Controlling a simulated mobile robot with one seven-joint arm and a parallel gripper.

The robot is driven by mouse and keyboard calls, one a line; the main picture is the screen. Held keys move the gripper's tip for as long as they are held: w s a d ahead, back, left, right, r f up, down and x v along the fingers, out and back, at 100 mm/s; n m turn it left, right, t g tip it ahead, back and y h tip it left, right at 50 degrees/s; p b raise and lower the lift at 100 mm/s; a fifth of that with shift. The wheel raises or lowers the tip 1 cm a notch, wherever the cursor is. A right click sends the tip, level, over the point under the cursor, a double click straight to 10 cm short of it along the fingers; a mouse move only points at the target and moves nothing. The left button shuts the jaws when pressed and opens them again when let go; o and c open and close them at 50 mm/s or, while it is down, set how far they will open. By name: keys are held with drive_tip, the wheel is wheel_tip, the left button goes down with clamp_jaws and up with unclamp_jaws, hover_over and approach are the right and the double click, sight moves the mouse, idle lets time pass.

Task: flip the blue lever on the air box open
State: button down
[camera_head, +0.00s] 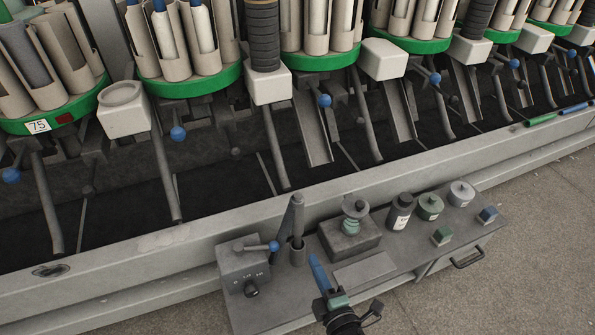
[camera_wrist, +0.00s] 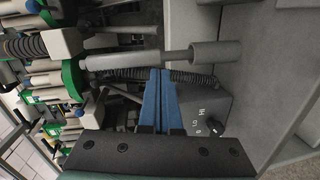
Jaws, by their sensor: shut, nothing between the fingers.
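The grey air box (camera_head: 243,265) stands at the left end of the shelf in front of the machine, with a black knob on its front. Its lever (camera_head: 273,246) has a blue ball end and points right from the upper part of the box. My gripper (camera_head: 314,258) has long blue fingers, shut and empty, a little right of the lever and apart from it in the picture. In the wrist view the fingers (camera_wrist: 160,85) reach up beside the air box (camera_wrist: 204,108), whose dial and markings show. The lever cannot be made out there; the fingers may cover it.
An upright grey tube (camera_head: 297,225) stands close behind the lever; it also shows in the wrist view (camera_wrist: 215,54) with a coiled hose. Right of it are a block with a green spool (camera_head: 350,238), several small jars and a flat plate (camera_head: 365,270). The machine's rail runs behind.

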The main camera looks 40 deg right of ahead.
drive_tip(key=s, duration=0.1)
drive_tip(key=s+d, duration=0.1)
drive_tip(key=s, duration=0.1)
drive_tip(key=shift+s+d+r+p, duration=0.25)
drive_tip(key=shift+d+r+p, duration=0.05)
drive_tip(key=shift+p, duration=0.1)
